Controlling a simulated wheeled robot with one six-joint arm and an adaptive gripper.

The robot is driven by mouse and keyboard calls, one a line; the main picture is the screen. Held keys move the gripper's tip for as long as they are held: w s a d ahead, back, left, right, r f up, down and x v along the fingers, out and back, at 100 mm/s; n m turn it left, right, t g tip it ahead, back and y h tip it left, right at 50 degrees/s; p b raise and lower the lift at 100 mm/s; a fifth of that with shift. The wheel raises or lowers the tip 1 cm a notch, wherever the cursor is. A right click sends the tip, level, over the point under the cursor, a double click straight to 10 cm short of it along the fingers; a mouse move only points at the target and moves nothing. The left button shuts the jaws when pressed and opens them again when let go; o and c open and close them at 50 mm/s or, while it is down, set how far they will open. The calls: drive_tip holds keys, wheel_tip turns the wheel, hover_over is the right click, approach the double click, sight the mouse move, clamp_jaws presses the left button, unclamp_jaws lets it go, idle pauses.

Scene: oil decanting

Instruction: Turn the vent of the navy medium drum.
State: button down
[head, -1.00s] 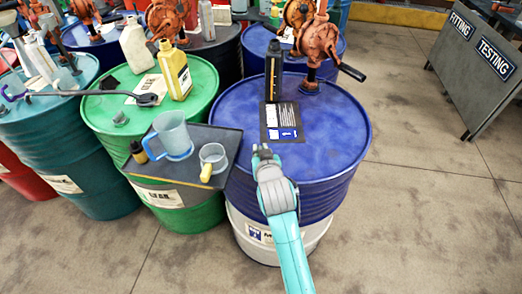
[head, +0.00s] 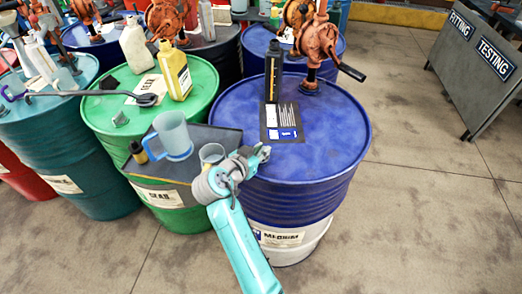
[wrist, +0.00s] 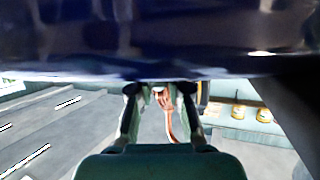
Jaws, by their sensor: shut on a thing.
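The navy medium drum (head: 335,175) stands at the centre right of the head view, with a white lower part and a MEDIUM label. My gripper (head: 264,152) is at the near left part of its top, its fingers pointing right. It is shut on the vent, which is mostly hidden behind the fingers in the head view. In the wrist view the drum (wrist: 160,35) fills the top as a blurred dark blue band. My two fingers (wrist: 159,92) reach to its edge, with a small pale piece between their tips.
Left of my gripper, a dark tray (head: 225,137) holds a blue jug (head: 172,135) and a measuring cup (head: 211,154).

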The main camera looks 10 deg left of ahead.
drive_tip(key=shift+f, duration=0.1)
idle(0.5)
drive_tip(key=c, duration=1.1)
unclamp_jaws()
